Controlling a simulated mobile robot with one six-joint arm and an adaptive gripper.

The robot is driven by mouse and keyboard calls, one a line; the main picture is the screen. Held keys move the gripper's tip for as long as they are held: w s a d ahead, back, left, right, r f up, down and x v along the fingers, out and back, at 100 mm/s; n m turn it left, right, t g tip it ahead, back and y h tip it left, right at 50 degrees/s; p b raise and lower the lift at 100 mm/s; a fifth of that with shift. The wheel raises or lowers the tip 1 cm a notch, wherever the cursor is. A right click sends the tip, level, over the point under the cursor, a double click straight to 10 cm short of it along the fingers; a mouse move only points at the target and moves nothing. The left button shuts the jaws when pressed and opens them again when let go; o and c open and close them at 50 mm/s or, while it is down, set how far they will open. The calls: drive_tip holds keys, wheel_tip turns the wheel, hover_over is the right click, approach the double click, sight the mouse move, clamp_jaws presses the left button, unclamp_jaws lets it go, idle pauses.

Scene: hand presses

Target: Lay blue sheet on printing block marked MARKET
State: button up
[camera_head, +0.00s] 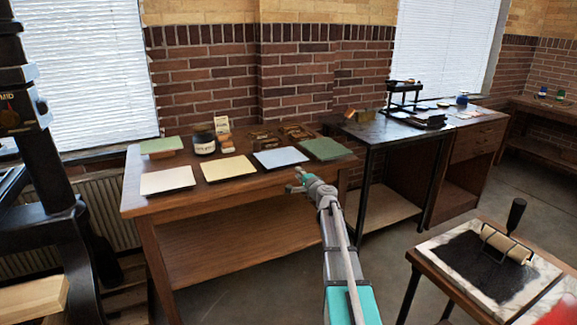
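The pale blue sheet (280,157) lies flat near the front edge of the wooden table, between a cream sheet and a green sheet. My gripper (294,180) is in front of the table edge, just below and right of the blue sheet in the picture. Its fingers look spread, with nothing between them. Small dark blocks (264,142) stand behind the blue sheet. No MARKET marking is readable at this size, so I cannot tell which block bears it.
The wooden table (222,189) also holds a cream sheet (229,168), a green sheet (326,149), a white sheet (167,180) and a dark jar (203,142). A roller (508,243) rests on an inked slab at the lower right. A black press stands at left.

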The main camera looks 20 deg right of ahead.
sight(288, 163)
drive_tip(key=shift+w+a, duration=0.15)
drive_tip(key=shift+w, duration=2.2)
drive_tip(key=shift+w+a, duration=0.1)
drive_tip(key=shift+w, duration=2.25)
drive_tip(key=shift+c, duration=0.3)
clamp_jaws()
wheel_tip(288, 163, up, 3)
drive_tip(key=p, duration=0.3)
drive_tip(key=shift+r, duration=0.1)
drive_tip(key=s+r+p, duration=0.2)
drive_tip(key=s+p, duration=0.1)
drive_tip(key=s, duration=0.4)
drive_tip(key=shift+d+r, duration=0.2)
drive_tip(key=shift+r, duration=0.2)
